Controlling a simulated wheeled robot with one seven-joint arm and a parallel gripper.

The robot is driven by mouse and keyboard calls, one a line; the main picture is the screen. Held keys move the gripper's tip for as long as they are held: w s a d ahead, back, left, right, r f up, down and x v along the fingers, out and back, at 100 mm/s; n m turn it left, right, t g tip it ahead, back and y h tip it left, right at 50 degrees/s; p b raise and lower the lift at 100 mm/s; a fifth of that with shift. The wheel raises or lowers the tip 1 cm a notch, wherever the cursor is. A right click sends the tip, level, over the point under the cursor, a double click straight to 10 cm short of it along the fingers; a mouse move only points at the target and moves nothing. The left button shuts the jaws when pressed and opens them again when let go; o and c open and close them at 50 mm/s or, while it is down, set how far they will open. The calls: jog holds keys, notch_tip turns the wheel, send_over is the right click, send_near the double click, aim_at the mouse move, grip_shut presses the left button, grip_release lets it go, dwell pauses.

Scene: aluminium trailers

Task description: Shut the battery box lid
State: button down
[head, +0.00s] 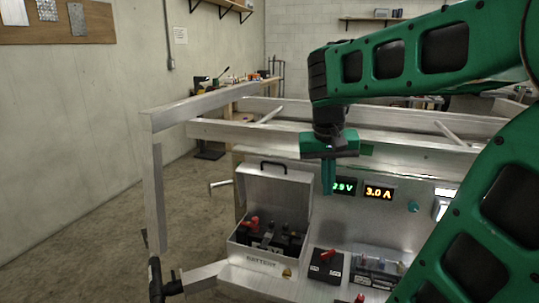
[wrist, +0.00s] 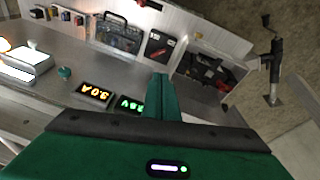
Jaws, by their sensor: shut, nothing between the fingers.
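The battery box (head: 258,263) is a silver metal box with a "BATTERY" label on its front, standing at the left end of the metal panel. Its lid (head: 275,195) stands open, roughly upright at the back, with a black handle (head: 273,165) on top. Dark battery parts and red terminals show inside. The box (wrist: 222,45) also shows in the wrist view, upside down. My gripper (head: 328,190) is shut and empty, fingers pointing down, just right of the lid in the picture. Its green fingers (wrist: 161,82) show in the wrist view. I cannot tell the depth gap to the lid.
A black switch box with a red knob (head: 327,267) stands right of the battery box, then a clear-covered fuse box (head: 378,270). Lit meters (head: 378,193) sit behind my gripper. An aluminium trailer frame (head: 200,105) runs behind and left. Open floor lies left.

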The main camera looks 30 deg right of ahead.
jog(key=w+a+r+m+t+h, duration=0.1)
jog(key=w+a+r, duration=0.1)
jog(key=w+r, duration=0.65)
jog(key=w+a+r+m+t+h, duration=0.15)
jog(key=w+r, duration=0.35)
jog(key=w, duration=0.7)
send_over(275, 172)
jog(key=w+d, duration=0.1)
jog(key=d, duration=0.1)
jog(key=shift+y, duration=0.35)
jog(key=f, duration=0.8)
jog(key=shift+w+a+f, duration=0.2)
jog(key=shift+f, duration=0.1)
jog(key=shift+s+a+f, duration=0.3)
jog(key=shift+a+f, duration=0.1)
jog(key=shift+f, duration=0.15)
jog(key=shift+s+a+f, duration=0.25)
jog(key=shift+a+f, duration=0.15)
jog(key=shift+f, duration=0.15)
jog(key=shift+s+a+f, duration=0.25)
jog(key=shift+a+f, duration=0.1)
jog(key=shift+f, duration=0.05)
